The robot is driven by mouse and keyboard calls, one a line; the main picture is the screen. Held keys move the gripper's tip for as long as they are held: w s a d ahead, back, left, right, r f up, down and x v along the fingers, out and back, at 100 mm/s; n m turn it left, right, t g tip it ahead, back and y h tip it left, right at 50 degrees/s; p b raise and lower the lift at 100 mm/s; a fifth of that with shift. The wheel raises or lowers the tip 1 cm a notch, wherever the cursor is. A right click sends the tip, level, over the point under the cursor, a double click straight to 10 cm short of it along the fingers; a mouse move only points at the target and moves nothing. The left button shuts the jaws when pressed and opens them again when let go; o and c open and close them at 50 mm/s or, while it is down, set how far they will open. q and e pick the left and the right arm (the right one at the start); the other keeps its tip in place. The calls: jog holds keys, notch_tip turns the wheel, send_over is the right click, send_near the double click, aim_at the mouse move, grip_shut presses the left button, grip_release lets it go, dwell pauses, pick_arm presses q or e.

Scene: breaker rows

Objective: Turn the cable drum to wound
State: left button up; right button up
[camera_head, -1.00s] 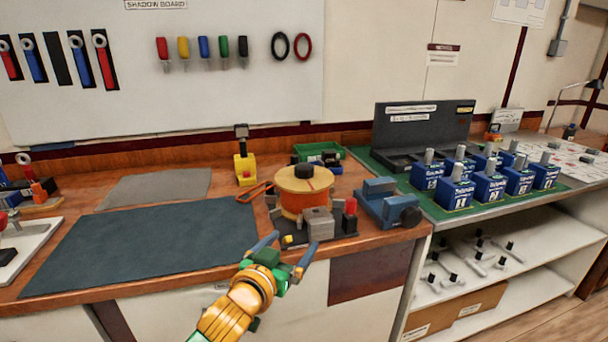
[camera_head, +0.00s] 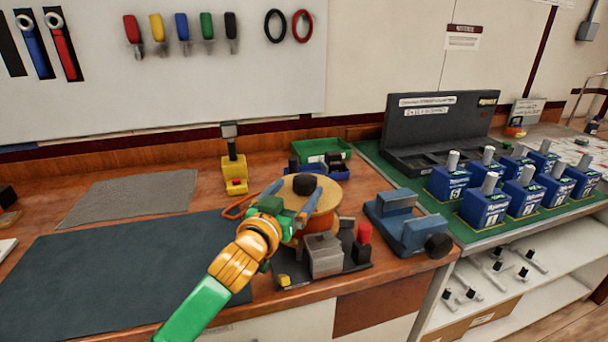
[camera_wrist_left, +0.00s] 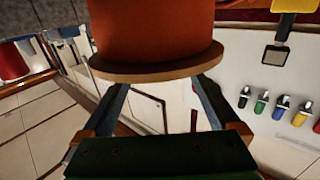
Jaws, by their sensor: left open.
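The cable drum (camera_head: 324,222) stands on the wooden bench, with orange winding, a tan top flange and a black hub knob (camera_head: 304,184). My left gripper (camera_head: 296,190) is open, in front of the drum, and its blue-grey fingers overlap the drum's upper part in the head view. In the left wrist view the orange drum (camera_wrist_left: 150,28) fills the upper middle, with a brown flange (camera_wrist_left: 160,68) between the spread fingertips. I cannot tell whether the fingers touch it. The gripper and arm hide part of the drum's left side. My right gripper is not in view.
A grey block (camera_head: 323,255) and a red-topped post (camera_head: 363,243) stand just before the drum. A blue vise (camera_head: 405,226) is at its right. A yellow device (camera_head: 234,172) and a green bin (camera_head: 320,150) are behind. A dark mat (camera_head: 120,275) lies clear at left.

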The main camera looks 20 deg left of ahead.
pick_arm(q)
jog(key=w, duration=0.4)
jog(key=shift+w+d+r, duration=0.1)
jog(key=shift+w+d, duration=0.1)
jog(key=shift+d, duration=0.1)
jog(key=shift+s+r, duration=0.1)
jog(key=shift+s, duration=0.05)
jog(key=shift+c, duration=0.5)
grip_shut()
